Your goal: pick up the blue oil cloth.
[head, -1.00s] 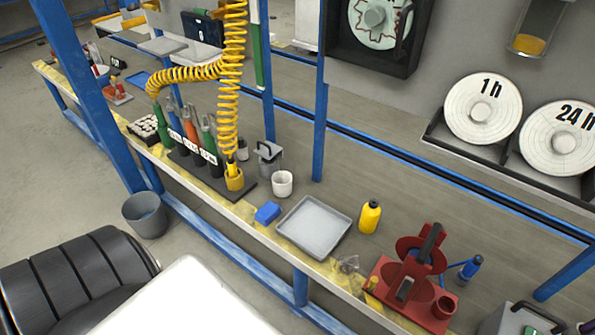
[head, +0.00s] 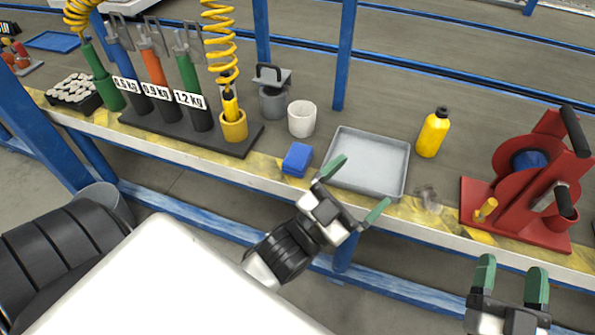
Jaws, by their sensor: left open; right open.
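The blue oil cloth (head: 297,158) is a small folded blue block. It lies on the bench near its front edge, left of the grey metal tray. My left gripper (head: 356,184) is open and empty, over the bench's front edge and in front of the tray. It is to the right of the cloth and apart from it. My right gripper (head: 512,272) is open and empty at the lower right, in front of the bench and below the red device.
A grey metal tray (head: 368,160) is right of the cloth, and a white cup (head: 302,118) stands behind it. A yellow bottle (head: 433,132) and a red device (head: 532,180) stand further right. A rack with labelled tools (head: 190,135) is at left.

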